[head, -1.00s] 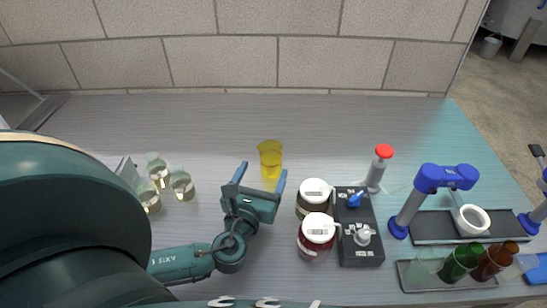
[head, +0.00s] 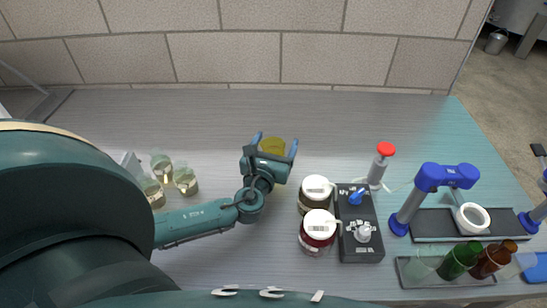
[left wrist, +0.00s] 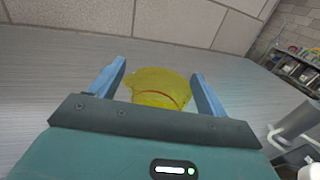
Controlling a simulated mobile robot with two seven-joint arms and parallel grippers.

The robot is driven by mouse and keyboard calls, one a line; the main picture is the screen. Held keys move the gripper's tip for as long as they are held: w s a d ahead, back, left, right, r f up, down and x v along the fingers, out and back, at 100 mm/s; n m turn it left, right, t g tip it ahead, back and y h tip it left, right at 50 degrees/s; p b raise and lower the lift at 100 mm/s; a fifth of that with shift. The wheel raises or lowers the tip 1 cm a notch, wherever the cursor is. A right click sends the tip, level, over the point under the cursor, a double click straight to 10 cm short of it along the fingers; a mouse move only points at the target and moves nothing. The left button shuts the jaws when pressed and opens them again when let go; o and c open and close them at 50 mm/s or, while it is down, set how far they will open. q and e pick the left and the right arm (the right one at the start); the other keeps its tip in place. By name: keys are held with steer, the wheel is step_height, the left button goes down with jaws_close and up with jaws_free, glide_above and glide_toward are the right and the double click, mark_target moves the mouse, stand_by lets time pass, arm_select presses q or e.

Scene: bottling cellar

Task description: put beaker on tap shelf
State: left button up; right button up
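The beaker (head: 272,145) is yellow and see-through and stands on the grey bench. In the left wrist view the beaker (left wrist: 158,87) shows between two blue fingers. My left gripper (head: 276,143) is open around it, with a gap visible between the beaker and at least the right finger. The beaker's lower part is hidden behind the gripper body. At the right is a blue tap (head: 449,177) over a dark flat shelf (head: 430,227); a white ring-shaped cup (head: 472,218) is there. My right gripper is not in view.
Two jars (head: 318,230) with white lids stand right of my left arm, beside a black control box (head: 361,247). A red-topped device (head: 385,150) stands behind it. Glass vessels (head: 185,181) are at left; a tray (head: 420,284) of coloured glasses is front right. The bench's back is clear.

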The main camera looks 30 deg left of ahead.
arm_select(q)
steer(key=c, duration=1.1)
steer(key=shift+c, duration=0.3)
steer(key=shift+r, duration=0.1)
